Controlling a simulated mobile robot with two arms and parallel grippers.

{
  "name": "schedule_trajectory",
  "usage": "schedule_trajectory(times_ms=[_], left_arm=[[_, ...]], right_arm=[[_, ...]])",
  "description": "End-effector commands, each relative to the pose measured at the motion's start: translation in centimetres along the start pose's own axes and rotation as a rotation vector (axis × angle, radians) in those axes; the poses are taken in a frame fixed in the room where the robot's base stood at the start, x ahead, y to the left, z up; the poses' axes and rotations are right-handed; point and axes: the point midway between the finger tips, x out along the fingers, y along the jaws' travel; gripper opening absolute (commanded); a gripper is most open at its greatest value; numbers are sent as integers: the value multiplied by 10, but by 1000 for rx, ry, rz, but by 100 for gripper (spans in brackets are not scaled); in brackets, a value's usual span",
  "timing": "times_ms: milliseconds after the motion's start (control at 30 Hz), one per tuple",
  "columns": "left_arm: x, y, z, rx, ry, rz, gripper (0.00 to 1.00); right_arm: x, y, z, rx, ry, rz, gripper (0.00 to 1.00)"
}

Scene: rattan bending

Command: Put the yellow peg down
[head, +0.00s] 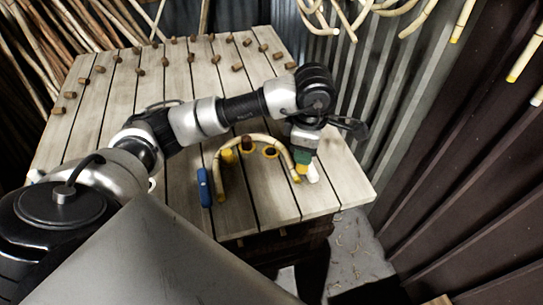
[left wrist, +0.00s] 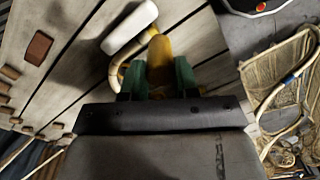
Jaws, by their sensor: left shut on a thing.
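My left gripper (head: 302,158) is near the table's front right part, pointing down, its green fingers shut on the yellow peg (head: 301,170). In the left wrist view the yellow peg (left wrist: 160,52) stands out between the green fingers (left wrist: 159,78). The peg's tip is close to the tabletop; I cannot tell whether it touches. A bent rattan cane (head: 217,168) arches on the table, its right end beside the held peg. My right gripper is not in view.
A white block (head: 313,174) lies right beside the held peg. Several brown wooden pegs (head: 237,67) dot the slatted table (head: 180,95). A corrugated wall (head: 370,110) rises to the right.

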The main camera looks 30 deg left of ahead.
Motion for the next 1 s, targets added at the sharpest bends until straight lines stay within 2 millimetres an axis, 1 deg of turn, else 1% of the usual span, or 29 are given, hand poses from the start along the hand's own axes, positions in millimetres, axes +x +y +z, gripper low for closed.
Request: schedule_trajectory(times_ms=[33, 100, 300, 400, 500, 600, 667, 767, 867, 1000], left_arm=[[-3, 5, 1, -126, -2, -3, 7], [-5, 12, 2, -320, -1, -3, 7], [-10, 29, 2, -863, 0, -3, 7], [-10, 36, 1, -1096, 0, -3, 7], [-11, 40, 0, -1275, 1, -2, 7], [-11, 43, 0, -1397, 1, -2, 7], [-10, 44, -1, -1442, 2, -1, 7], [-7, 48, -7, -1482, 4, -1, 7], [3, 54, -23, -1490, 6, -1, 7], [22, 67, -53, -1490, 7, 0, 7]], right_arm=[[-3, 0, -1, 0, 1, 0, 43], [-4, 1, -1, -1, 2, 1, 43], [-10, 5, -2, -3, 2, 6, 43], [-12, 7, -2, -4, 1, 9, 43], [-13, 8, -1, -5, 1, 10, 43], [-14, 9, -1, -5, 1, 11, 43], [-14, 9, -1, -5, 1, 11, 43], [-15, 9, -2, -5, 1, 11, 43], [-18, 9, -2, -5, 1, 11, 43], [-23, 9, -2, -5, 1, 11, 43]])
